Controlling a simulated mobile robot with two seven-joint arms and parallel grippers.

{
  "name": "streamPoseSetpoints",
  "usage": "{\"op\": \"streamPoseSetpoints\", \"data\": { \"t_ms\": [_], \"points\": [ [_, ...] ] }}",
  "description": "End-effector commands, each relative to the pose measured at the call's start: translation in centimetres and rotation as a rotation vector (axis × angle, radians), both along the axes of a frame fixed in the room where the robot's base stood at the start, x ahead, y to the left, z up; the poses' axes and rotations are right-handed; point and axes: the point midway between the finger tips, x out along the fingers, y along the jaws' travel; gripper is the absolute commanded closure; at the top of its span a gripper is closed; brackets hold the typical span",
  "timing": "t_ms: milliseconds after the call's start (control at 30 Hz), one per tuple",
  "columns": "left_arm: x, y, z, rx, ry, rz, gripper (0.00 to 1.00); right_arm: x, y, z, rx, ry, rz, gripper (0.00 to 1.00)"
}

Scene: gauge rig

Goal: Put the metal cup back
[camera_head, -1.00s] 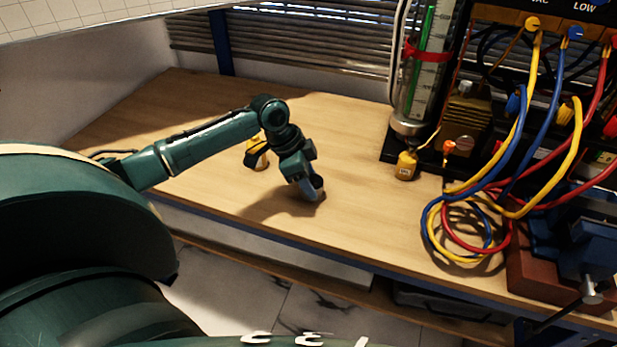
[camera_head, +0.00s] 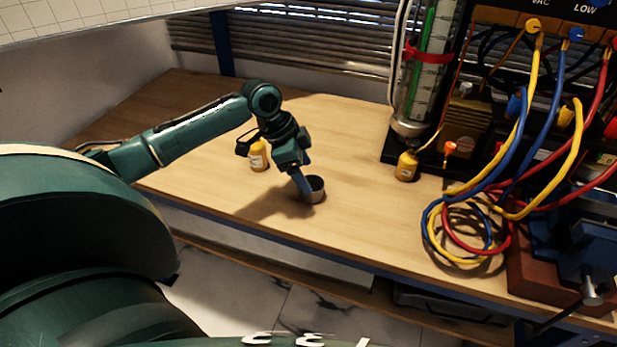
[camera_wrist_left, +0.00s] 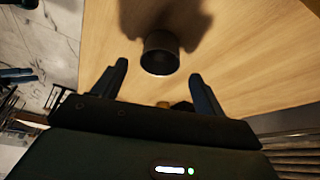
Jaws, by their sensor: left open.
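The metal cup (camera_head: 315,190) stands upright on the wooden bench, right beside the fingertips of my left gripper (camera_head: 303,188). In the left wrist view the cup (camera_wrist_left: 160,54) sits just beyond and between the two spread fingers of the left gripper (camera_wrist_left: 160,80), and nothing is between the fingers. The left gripper is open. The near finger hides a little of the cup's left side in the head view. My right gripper is not in view.
A yellow bottle (camera_head: 258,155) stands behind the left gripper. Coiled cables (camera_head: 465,232) lie on the right. The bench (camera_head: 350,140) is bare between cup and column.

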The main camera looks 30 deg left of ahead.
Motion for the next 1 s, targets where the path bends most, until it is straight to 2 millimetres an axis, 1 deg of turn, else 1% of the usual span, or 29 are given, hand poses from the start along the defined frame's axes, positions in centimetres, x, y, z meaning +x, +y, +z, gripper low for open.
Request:
{"op": "streamPoseSetpoints", "data": {
  "t_ms": [33, 200, 300, 400, 567, 1000],
  "points": [
    [-0.2, 0.5, 1.3, 0.002, -0.004, 0.001, 0.28, 0.0, 0.0, 0.1, -0.002, -0.001, 0.001, 0.64],
    [-1.0, 1.6, 4.6, 0.001, -0.004, 0.002, 0.28, 0.0, -0.1, 0.1, -0.006, -0.001, 0.004, 0.64],
    [-1.4, 2.1, 6.1, 0.000, -0.002, 0.001, 0.28, 0.0, -0.1, 0.1, -0.009, -0.001, 0.005, 0.64],
    [-1.6, 2.4, 7.1, 0.000, -0.002, 0.002, 0.28, 0.0, -0.1, 0.1, -0.011, -0.001, 0.006, 0.64],
    [-1.8, 2.6, 7.8, -0.001, -0.001, 0.000, 0.28, -0.1, -0.1, 0.1, -0.011, 0.000, 0.005, 0.64],
    [-1.8, 2.6, 7.8, -0.001, 0.000, 0.000, 0.28, -0.1, -0.2, 0.0, -0.011, 0.001, 0.005, 0.64]
  ]
}}
